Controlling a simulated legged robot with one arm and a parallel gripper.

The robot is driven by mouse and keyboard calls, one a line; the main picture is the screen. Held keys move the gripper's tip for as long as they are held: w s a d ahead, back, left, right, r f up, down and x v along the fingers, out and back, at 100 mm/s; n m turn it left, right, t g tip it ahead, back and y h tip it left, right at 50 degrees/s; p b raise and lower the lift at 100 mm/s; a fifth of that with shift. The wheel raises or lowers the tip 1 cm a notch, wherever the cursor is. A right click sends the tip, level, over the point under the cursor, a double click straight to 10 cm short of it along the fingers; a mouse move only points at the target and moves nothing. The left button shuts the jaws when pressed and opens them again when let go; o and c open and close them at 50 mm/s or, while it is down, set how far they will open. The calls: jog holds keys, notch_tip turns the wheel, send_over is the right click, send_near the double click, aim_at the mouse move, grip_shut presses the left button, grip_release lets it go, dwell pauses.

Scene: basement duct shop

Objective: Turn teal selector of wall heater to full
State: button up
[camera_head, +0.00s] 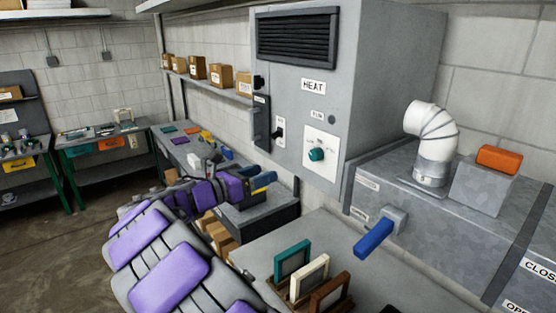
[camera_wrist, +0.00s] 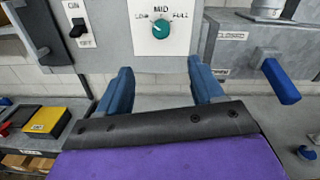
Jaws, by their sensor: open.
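The teal selector (camera_head: 316,155) is a round knob on a white plate on the front of the grey wall heater (camera_head: 365,70). In the wrist view the selector (camera_wrist: 160,29) sits ahead, with LOW at left, MID above and FULL at right. Its mark seems to point up toward MID, but it is too small to be sure. My gripper (camera_head: 264,182) is in front of and below the heater, left of the selector in the head view. Its two blue fingers (camera_wrist: 161,85) are wide apart, empty, and touch nothing that I can see.
A toggle switch (camera_wrist: 77,28) marked ON and OFF is left of the selector. A blue lever handle (camera_head: 373,238) sticks out from the duct box at right. Small frames (camera_head: 310,276) stand on the bench below. The space before the selector looks clear.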

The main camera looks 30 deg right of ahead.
aim_at(312, 155)
jog(key=d, duration=0.6)
jog(key=w+d, duration=0.1)
jog(key=d, duration=0.4)
jog(key=d+p, duration=0.1)
jog(key=d, duration=0.5)
jog(key=shift+w+d, duration=0.3)
jog(key=shift+w, duration=0.05)
jog(key=c, duration=1.1)
jog(key=shift+o, duration=0.2)
